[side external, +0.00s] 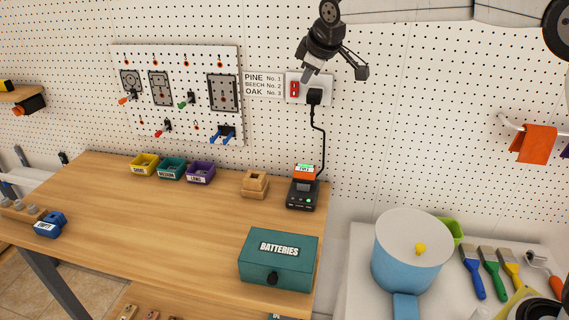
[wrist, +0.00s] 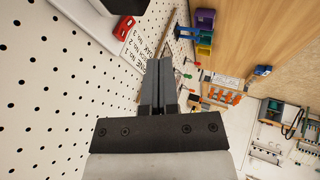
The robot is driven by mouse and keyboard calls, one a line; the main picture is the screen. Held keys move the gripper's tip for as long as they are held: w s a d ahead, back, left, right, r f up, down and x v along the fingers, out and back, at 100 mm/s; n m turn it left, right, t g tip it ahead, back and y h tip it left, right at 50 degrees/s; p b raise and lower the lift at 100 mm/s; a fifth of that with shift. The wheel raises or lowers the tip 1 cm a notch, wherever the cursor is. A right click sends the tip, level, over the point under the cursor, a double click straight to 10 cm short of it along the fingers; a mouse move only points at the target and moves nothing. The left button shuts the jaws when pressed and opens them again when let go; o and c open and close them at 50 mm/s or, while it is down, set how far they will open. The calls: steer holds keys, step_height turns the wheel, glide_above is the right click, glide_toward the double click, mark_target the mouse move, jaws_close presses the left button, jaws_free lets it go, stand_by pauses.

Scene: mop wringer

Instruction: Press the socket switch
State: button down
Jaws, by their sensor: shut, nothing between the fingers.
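The white wall socket (side external: 323,89) is on the pegboard above the bench's right end. Its red rocker switch (side external: 294,90) is at the left of the plate, and a black plug (side external: 314,97) sits to the right. In the wrist view the red switch (wrist: 124,27) is at the upper left, beyond the fingers and to their left. My gripper (side external: 307,77) is shut and empty, its fingertips just above and right of the switch in the side view. The fingers (wrist: 158,66) also show shut in the wrist view. Contact with the switch cannot be told.
A sign (side external: 263,86) is left of the socket. A black cord (side external: 323,140) runs from the plug down to a charger (side external: 301,194) on the bench. A tool panel (side external: 180,62) hangs farther left. A green battery box (side external: 279,260) stands at the bench's front right.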

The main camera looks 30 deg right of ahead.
mark_target(298, 94)
steer(key=x, duration=0.6)
steer(key=d+x, duration=0.1)
steer(key=x, duration=0.3)
steer(key=shift+w+r, duration=0.2)
steer(key=shift+w, duration=0.05)
steer(key=shift+w+d+f, duration=0.15)
steer(key=shift+w+d, duration=0.7)
steer(key=shift+w, duration=0.05)
steer(key=shift+w+d+f, duration=0.1)
steer(key=shift+w+d+h, duration=0.1)
steer(key=shift+h, duration=0.2)
